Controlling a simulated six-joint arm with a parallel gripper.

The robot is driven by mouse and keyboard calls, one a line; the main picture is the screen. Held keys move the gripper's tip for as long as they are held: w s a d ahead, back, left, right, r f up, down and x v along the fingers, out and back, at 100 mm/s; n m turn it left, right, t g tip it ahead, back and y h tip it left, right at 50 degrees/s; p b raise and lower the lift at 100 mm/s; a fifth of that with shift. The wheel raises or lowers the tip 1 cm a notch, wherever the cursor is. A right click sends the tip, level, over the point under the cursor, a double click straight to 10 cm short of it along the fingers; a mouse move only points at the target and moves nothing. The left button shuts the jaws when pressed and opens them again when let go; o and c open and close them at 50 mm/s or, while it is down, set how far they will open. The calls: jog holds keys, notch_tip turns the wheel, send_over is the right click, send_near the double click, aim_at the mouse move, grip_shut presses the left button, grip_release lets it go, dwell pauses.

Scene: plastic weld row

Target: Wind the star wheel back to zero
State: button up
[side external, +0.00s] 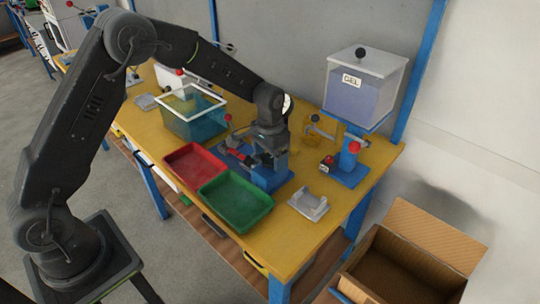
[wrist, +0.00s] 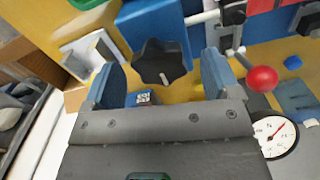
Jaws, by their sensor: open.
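The star wheel (wrist: 158,60) is a black lobed knob with a pale line on its near side. It sits against a blue block (wrist: 155,25) in the wrist view. My gripper (wrist: 162,72) is open, with one blue finger to either side of the wheel and visible gaps between. I cannot tell whether the fingertips reach level with the wheel. In the side external view my gripper (side external: 268,146) is over the blue machine (side external: 268,178); the wheel is hidden or too small to tell there.
A red ball lever (wrist: 262,79) and a dial gauge (wrist: 277,135) stand close to the right finger. Red (side external: 194,162) and green (side external: 236,200) trays lie left of the machine. A grey cradle (side external: 309,204) lies to its right. A cardboard box (side external: 425,235) stands beyond the yellow table.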

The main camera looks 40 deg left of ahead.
aim_at(270, 158)
notch_tip(270, 158, up, 14)
jog(key=shift+f, duration=0.2)
dwell(0.4)
jog(key=s+r+n+t, duration=0.1)
jog(key=s+r+t, duration=0.1)
jog(key=s+r, duration=0.45)
jog(key=s+r+t, duration=0.1)
jog(key=s+r, duration=0.2)
jog(key=s, duration=0.6)
jog(key=s+a+f+t, duration=0.1)
jog(key=s+f+t, duration=0.1)
jog(key=s, duration=1)
jog(key=shift+s+n+t, duration=0.3)
jog(key=shift+s+n, duration=0.05)
jog(key=shift+n, duration=0.05)
